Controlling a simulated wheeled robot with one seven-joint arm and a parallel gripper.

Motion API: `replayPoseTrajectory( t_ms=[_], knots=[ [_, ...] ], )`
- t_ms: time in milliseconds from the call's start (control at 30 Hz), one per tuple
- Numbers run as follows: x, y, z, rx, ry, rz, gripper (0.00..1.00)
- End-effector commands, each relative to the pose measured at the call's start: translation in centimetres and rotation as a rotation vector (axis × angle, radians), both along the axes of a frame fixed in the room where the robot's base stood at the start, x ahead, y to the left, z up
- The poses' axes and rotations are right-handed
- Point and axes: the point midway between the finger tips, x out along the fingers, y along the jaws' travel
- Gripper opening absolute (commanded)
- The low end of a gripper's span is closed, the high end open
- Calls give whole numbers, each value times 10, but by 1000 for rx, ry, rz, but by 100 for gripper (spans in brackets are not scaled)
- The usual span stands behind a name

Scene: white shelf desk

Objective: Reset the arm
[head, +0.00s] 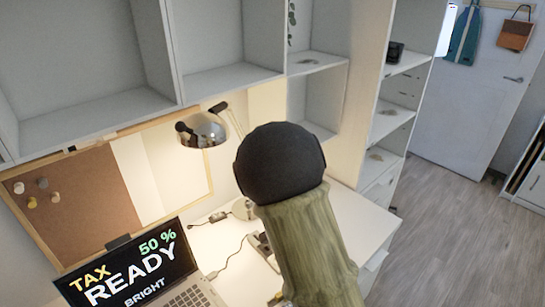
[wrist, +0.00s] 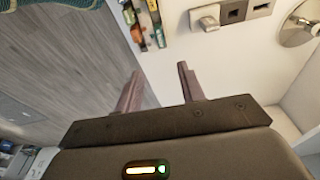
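My gripper (wrist: 157,90) shows in the wrist view with its two fingers spread wide apart and nothing between them. It is above the right edge of the white desk, with the wood floor on the left of the picture. In the head view my arm rises in front of the desk and hides part of it; my gripper's fingers do not show there.
The white desk (head: 345,215) holds a laptop (head: 130,270) and a lit chrome lamp (head: 203,130). A corkboard (head: 75,205) stands behind. White shelves (head: 225,80) hang above. Open wood floor (head: 465,220) lies to the right, before a white door (head: 470,105).

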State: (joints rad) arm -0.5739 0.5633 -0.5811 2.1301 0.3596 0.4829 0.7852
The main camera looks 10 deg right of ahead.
Motion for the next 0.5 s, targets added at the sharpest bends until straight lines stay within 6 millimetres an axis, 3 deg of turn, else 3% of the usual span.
replayPoseTrajectory(
  t_ms=[233, 500],
  knots=[
    [-21, -7, 15, 40, 11, 131, 39],
    [-79, -17, 58, 70, -26, 579, 39]
  ],
)
